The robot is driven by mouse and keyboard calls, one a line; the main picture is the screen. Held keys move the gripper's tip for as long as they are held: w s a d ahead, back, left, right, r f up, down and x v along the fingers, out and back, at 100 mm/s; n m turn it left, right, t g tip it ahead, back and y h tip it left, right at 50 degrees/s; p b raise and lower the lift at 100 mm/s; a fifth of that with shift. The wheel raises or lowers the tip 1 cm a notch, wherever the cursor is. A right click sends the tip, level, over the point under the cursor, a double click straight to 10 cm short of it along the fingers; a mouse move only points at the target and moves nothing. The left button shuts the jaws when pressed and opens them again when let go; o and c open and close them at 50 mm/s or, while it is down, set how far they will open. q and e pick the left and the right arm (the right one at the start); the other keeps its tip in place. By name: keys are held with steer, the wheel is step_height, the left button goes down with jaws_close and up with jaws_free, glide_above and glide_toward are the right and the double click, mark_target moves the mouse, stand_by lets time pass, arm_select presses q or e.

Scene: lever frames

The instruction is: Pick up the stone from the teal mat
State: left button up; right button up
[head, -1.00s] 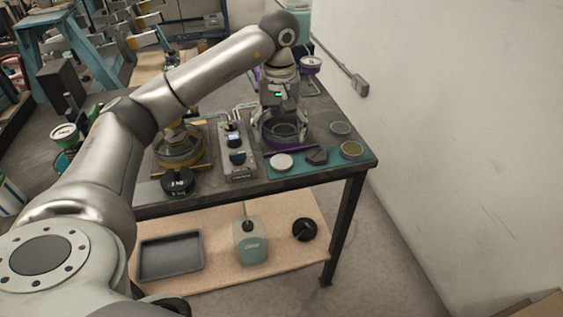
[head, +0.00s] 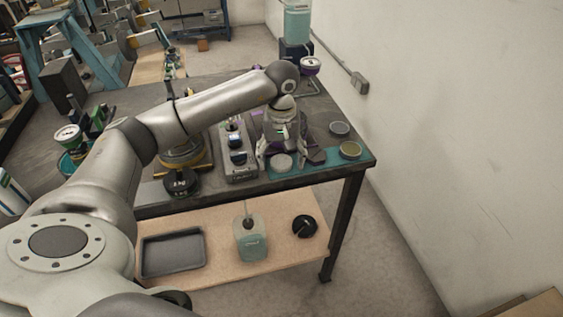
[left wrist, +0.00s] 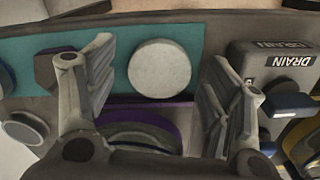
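The teal mat (head: 328,167) lies along the front right edge of the workbench. A pale, flat round piece (head: 281,163) lies on it, and a dark faceted block (head: 316,156) lies to its right. I cannot tell for certain which is the stone. My left gripper (head: 284,156) is open and low over the mat. In the left wrist view, the pale round piece (left wrist: 160,68) shows between the spread fingers, untouched. The dark block (left wrist: 45,66) is partly hidden behind the left finger there. My right gripper is not in view.
A grey control box (head: 239,160) stands close left of the gripper. A purple-based fixture (left wrist: 185,118) is beside the fingers. Two small round dishes, one dark (head: 339,129) and one yellowish (head: 350,150), are at the right. The wall is beyond the bench's right side.

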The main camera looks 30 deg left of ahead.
arm_select(q)
steer(key=c, duration=1)
steer(key=shift+r, duration=0.15)
